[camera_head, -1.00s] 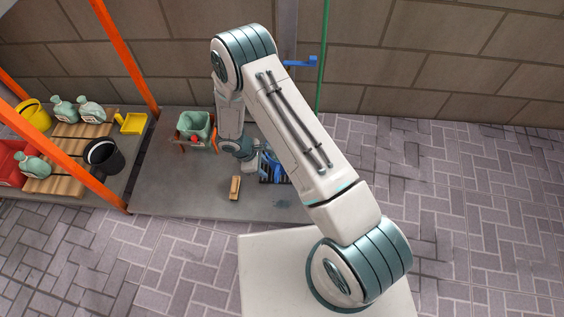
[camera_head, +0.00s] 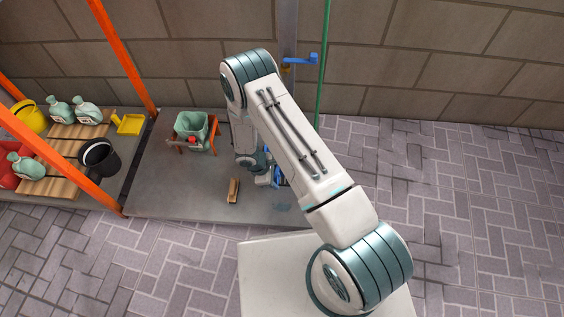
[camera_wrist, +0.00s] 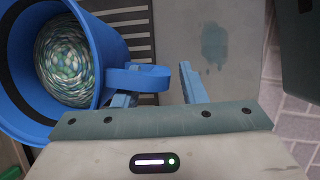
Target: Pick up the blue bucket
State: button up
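The blue bucket (camera_wrist: 103,45) fills the upper left of the wrist view, its open mouth towards the camera and a green, blue and white mottled pattern inside. Its blue handle (camera_wrist: 140,77) sticks out to the right. My gripper (camera_wrist: 157,86) is open, its two blue fingers apart at the handle. The handle's end lies in or just beyond the gap; I cannot tell whether a finger touches it. In the head view my arm hides most of the bucket, leaving a bit of blue (camera_head: 278,177) beside the wrist.
A green bucket (camera_head: 192,130) stands on a small orange stand on the grey slab (camera_head: 165,190). A wooden-backed brush (camera_head: 233,190) lies nearby. A blue tap lever (camera_head: 305,58) is on the wall.

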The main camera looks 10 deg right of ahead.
grip_shut()
jog(key=shift+r, duration=0.15)
